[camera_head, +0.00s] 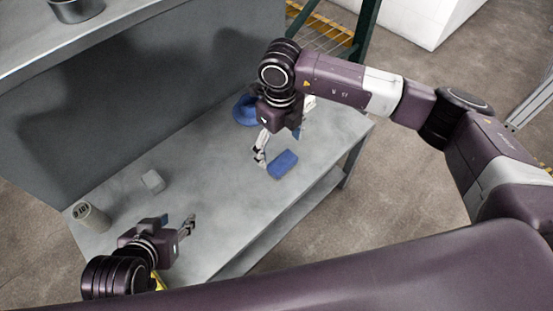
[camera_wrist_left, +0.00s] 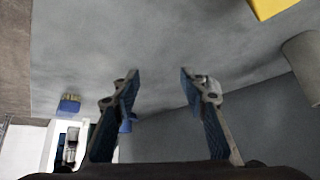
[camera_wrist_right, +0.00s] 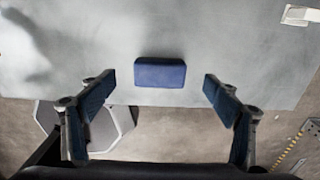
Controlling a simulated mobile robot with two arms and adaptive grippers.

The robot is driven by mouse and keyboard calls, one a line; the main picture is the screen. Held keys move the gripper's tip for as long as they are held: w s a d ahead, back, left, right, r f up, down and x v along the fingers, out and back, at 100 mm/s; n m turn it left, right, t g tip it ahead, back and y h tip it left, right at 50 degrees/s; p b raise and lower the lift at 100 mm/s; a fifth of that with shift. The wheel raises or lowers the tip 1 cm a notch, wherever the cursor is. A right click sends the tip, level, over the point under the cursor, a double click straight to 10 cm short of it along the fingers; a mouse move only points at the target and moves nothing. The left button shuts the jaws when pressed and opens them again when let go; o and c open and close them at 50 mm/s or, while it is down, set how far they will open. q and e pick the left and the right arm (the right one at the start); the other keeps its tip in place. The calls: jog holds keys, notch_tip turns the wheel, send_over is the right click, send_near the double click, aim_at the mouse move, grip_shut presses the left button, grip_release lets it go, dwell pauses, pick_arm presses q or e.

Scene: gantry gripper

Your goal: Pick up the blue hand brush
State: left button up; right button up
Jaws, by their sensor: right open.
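The blue hand brush (camera_head: 282,164) lies on the grey table near its front right edge. In the right wrist view the brush (camera_wrist_right: 160,73) is a plain blue block, centred ahead of the fingers. In the left wrist view the brush (camera_wrist_left: 69,104) shows tan bristles against the tabletop. My right gripper (camera_head: 259,150) is open and empty, its fingers pointing down beside the brush in the head view. The right fingers (camera_wrist_right: 158,88) are spread wider than the brush and appear apart from it. My left gripper (camera_head: 190,225) is open and empty over the table's near left part.
A blue rounded object (camera_head: 245,110) sits behind my right gripper, partly hidden. A small light grey block (camera_head: 152,181) and a labelled can (camera_head: 91,216) stand at the left. A yellow item (camera_head: 158,281) is partly hidden by my left arm. The table middle is clear.

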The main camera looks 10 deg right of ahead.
aim_at(281, 160)
pick_arm(q)
jog(key=shift+w+d+r+t, duration=0.3)
jog(key=shift+w+r, duration=0.1)
jog(key=shift+w, duration=0.05)
pick_arm(e)
jog(key=shift+s+d+f, duration=0.1)
jog(key=shift+s+f, duration=0.1)
jog(key=shift+f, duration=0.35)
notch_tip(281, 160, down, 5)
jog(key=shift+s+d+r+b, duration=0.1)
jog(key=shift+b, duration=0.65)
pick_arm(q)
jog(key=w+d+r+t+h, duration=0.1)
jog(key=w+d+r+t, duration=0.1)
jog(key=w+r, duration=0.3)
jog(key=shift+w+r+t, duration=0.3)
jog(key=shift+w+t, duration=0.15)
jog(key=shift+t, duration=0.45)
jog(key=shift+d, duration=0.1)
pick_arm(e)
jog(key=shift+c, duration=0.4)
jog(key=c, duration=1.2)
